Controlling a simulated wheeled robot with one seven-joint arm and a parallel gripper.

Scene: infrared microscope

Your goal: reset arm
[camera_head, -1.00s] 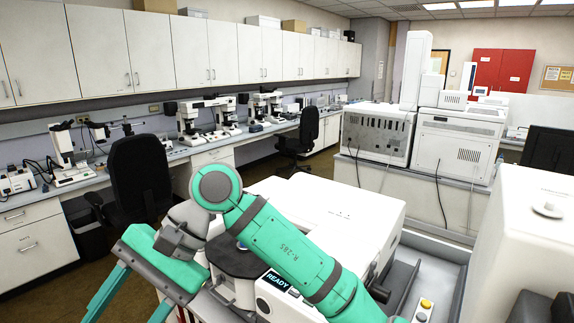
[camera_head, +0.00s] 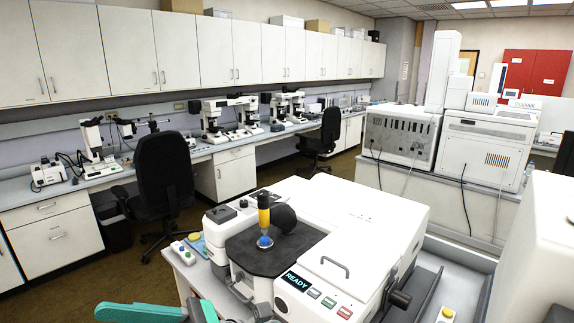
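My gripper (camera_head: 150,313) is at the bottom left edge of the head view. Only a green part and a darker teal piece beside it show there, and the rest is cut off by the frame. Its fingers cannot be made out, so I cannot tell whether it is open or shut. The white infrared microscope (camera_head: 365,225) stands in front of me, in the lower middle. Its display (camera_head: 297,281) reads READY. An upright yellow part with a blue tip (camera_head: 264,218) stands over its dark stage (camera_head: 245,257), next to a round black part (camera_head: 284,217).
A white machine (camera_head: 540,215) stands close at the right edge. A yellow button box (camera_head: 446,314) is at the lower right. Small coloured items (camera_head: 192,240) lie left of the stage. Black chairs (camera_head: 165,180) and a bench with microscopes (camera_head: 215,118) are farther back.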

